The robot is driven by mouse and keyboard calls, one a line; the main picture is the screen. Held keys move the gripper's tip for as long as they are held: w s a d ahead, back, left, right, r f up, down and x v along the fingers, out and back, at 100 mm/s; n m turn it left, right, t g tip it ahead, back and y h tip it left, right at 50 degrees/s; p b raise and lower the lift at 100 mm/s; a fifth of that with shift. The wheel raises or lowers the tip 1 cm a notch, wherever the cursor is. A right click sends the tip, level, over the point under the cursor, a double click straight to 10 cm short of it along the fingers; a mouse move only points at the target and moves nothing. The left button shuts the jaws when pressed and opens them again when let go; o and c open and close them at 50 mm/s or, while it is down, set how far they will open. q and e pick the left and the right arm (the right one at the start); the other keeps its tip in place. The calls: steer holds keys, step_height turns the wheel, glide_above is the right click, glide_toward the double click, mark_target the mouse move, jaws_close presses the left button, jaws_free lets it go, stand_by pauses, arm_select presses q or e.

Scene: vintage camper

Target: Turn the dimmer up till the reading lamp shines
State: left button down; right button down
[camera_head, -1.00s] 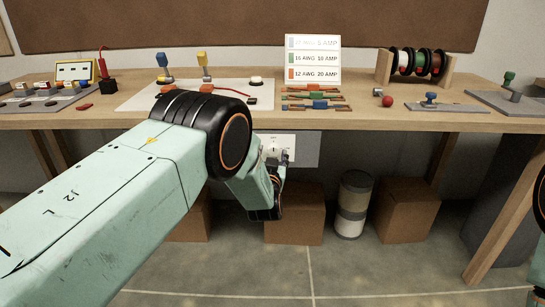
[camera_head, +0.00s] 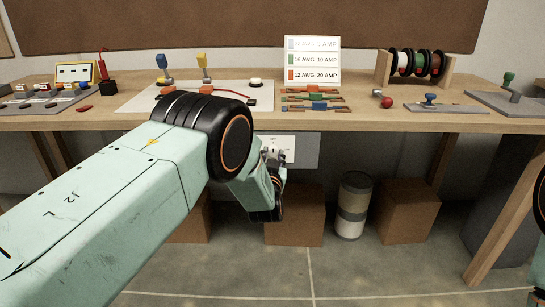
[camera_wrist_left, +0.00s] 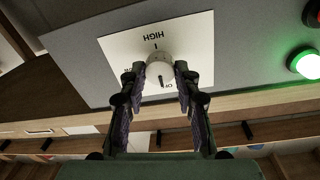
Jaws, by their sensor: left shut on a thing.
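The dimmer is a round pale knob (camera_wrist_left: 160,68) on a white plate (camera_wrist_left: 195,38) marked HIGH and OFF, seen in the left wrist view. A dark mark on the knob points toward the OFF side. My left gripper (camera_wrist_left: 160,76) has one finger on each side of the knob and is shut on it. In the head view the white plate (camera_head: 287,143) sits on a grey panel below the tabletop, and my left gripper (camera_head: 275,157) partly covers it. I cannot make out the reading lamp in either view. My right gripper is not in view.
A green lit button (camera_wrist_left: 308,65) is on the panel beside the plate. The wooden workbench (camera_head: 360,118) carries tools, wire spools (camera_head: 418,62) and a wire chart (camera_head: 313,60). Cardboard boxes (camera_head: 295,220) and a canister (camera_head: 352,205) stand on the floor beneath.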

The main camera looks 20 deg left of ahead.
arm_select(q)
steer(key=m, duration=0.8)
steer(key=shift+g, duration=0.3)
steer(key=m, duration=0.4)
steer(key=shift+d+m+y, duration=0.1)
steer(key=shift+m+y, duration=0.2)
steer(key=shift+m, duration=2.2)
steer(key=c, duration=1)
jaws_free()
steer(key=shift+o, duration=0.2)
